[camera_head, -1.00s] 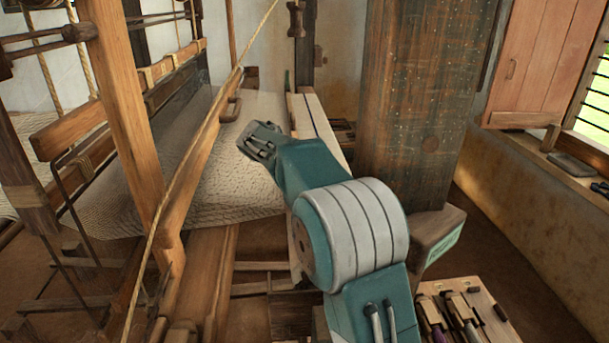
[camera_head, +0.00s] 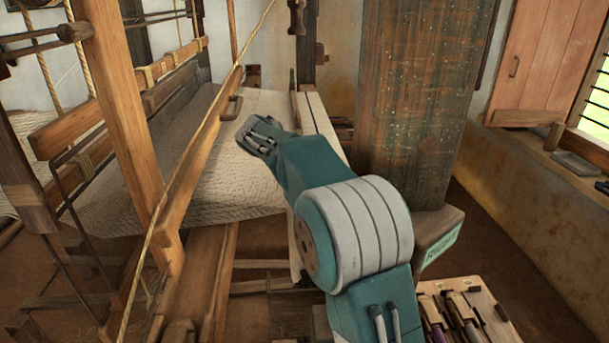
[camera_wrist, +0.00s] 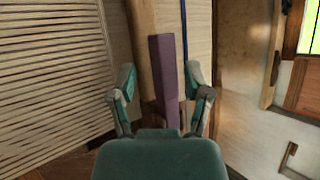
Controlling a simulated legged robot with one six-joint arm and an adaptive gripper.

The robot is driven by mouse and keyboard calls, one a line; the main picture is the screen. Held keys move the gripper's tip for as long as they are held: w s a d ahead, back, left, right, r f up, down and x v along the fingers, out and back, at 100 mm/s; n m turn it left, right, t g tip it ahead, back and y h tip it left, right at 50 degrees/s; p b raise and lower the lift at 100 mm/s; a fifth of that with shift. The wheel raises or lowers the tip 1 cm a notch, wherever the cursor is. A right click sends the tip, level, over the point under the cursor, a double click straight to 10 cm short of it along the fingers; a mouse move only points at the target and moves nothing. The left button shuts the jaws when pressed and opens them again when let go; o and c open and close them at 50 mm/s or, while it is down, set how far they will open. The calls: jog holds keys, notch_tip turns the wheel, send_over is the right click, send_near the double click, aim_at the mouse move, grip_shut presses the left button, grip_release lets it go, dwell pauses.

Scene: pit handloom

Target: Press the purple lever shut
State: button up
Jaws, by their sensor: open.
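The purple lever (camera_wrist: 164,75) shows in the wrist view as a narrow upright bar alongside a wooden post (camera_wrist: 143,45). My gripper (camera_wrist: 160,85) is open in the wrist view, with one finger on each side of the lever in the picture. I cannot tell whether either finger touches it. The lever's lower end is close to my gripper's palm in the picture. In the head view my arm reaches toward the loom, and its far end is over the woven cloth (camera_head: 238,185). The lever cannot be made out in the head view.
The wooden loom frame (camera_head: 125,110) and a slanting rope stand at the left. A broad wooden pillar (camera_head: 420,100) stands just right of my arm. A tray of tools (camera_head: 485,305) lies at the lower right. Floor shows between pillar and wall.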

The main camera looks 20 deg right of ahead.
jog(key=v, duration=1)
jog(key=shift+a, duration=0.4)
jog(key=shift+s+r, duration=0.1)
jog(key=shift+s, duration=0.05)
